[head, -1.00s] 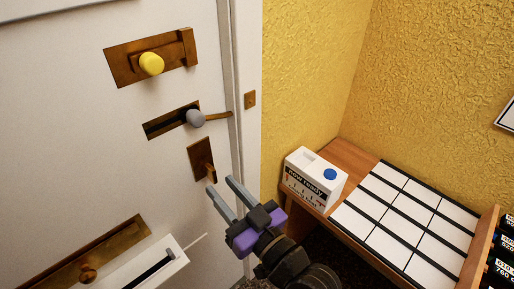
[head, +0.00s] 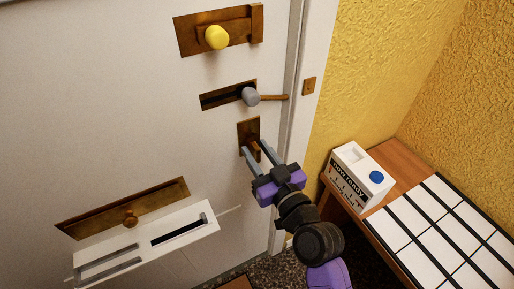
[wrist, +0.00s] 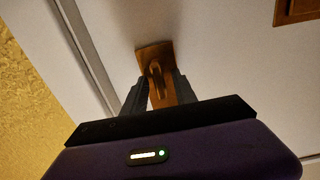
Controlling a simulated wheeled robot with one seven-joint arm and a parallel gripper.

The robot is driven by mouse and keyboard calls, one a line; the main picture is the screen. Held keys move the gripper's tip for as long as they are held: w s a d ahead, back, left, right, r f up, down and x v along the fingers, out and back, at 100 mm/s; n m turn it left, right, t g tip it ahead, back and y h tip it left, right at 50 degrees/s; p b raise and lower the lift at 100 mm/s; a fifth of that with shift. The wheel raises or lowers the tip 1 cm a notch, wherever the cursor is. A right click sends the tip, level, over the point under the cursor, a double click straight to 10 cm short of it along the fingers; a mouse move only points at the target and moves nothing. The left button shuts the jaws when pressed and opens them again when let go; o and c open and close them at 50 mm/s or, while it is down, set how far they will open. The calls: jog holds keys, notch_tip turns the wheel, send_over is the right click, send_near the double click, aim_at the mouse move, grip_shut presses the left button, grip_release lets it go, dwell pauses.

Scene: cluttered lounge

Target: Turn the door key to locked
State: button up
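The door key (head: 254,146) is a small brown-brass piece standing out from a brown lock plate (head: 249,128) on the white door. In the wrist view the key (wrist: 156,82) lies between my fingers, with its plate behind it. My gripper (head: 256,149) reaches up to the lock from the lower right, one finger on each side of the key. It also shows in the wrist view (wrist: 160,95). A gap shows beside the key, so the fingers look open around it. Whether either finger touches the key is unclear.
Above the key are a grey-knobbed slide (head: 250,96) and a yellow-knobbed bolt (head: 216,37). A long brass plate (head: 120,212) and a white slotted box (head: 145,247) are lower left. A wooden shelf (head: 393,155) holding a white carton (head: 358,180) stands right.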

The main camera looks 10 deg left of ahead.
jog(key=shift+w+a, duration=0.15)
jog(key=shift+w, duration=0.05)
grip_shut()
